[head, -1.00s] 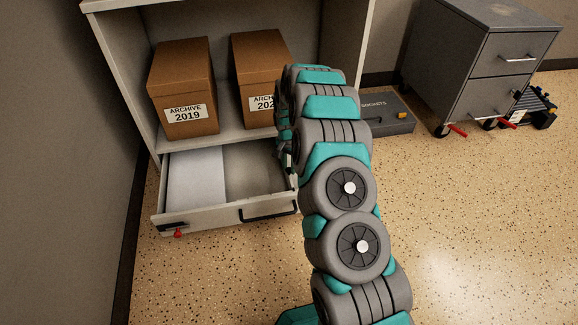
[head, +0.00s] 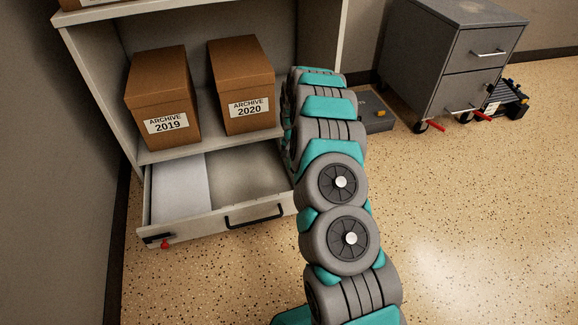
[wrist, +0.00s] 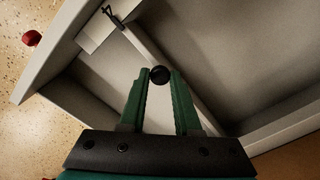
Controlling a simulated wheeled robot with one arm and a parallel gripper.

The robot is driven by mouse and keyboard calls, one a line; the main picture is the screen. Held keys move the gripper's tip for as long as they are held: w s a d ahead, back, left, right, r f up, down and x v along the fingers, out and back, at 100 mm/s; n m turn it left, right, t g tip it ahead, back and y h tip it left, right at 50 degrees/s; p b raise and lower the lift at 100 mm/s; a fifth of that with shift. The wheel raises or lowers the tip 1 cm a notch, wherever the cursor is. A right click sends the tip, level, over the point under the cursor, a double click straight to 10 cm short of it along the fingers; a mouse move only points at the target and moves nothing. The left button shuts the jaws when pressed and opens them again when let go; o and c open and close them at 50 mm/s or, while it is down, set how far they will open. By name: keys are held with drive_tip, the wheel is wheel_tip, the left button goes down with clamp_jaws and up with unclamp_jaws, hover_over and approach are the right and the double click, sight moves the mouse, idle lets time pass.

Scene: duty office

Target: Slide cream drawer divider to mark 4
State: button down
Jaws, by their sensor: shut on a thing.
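The open drawer (head: 270,216) shows at the bottom of the grey cabinet in the head view. Its front wall also shows in the wrist view (wrist: 60,55). In the wrist view, a thin pale divider (wrist: 193,101) runs diagonally across the drawer, with a black round knob (wrist: 159,76) above it. My gripper (wrist: 160,84) has its two green fingers closed on this knob. In the head view my arm hides the gripper and the knob. No numbered marks can be read in either view.
Boxes labelled ARCHIVE 2019 (head: 161,92) and ARCHIVE 2020 (head: 241,84) stand on the shelf above the drawer. A red knob (head: 165,245) is at the drawer's front left corner. A grey wheeled cabinet (head: 450,62) stands at the back right.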

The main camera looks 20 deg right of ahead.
drive_tip(key=shift+d, duration=0.2)
drive_tip(key=c, duration=0.6)
unclamp_jaws()
drive_tip(key=shift+d, duration=0.1)
wheel_tip(320, 180, up, 8)
drive_tip(key=shift+f+p, duration=0.25)
drive_tip(key=shift+p, duration=0.05)
drive_tip(key=shift+r, duration=0.15)
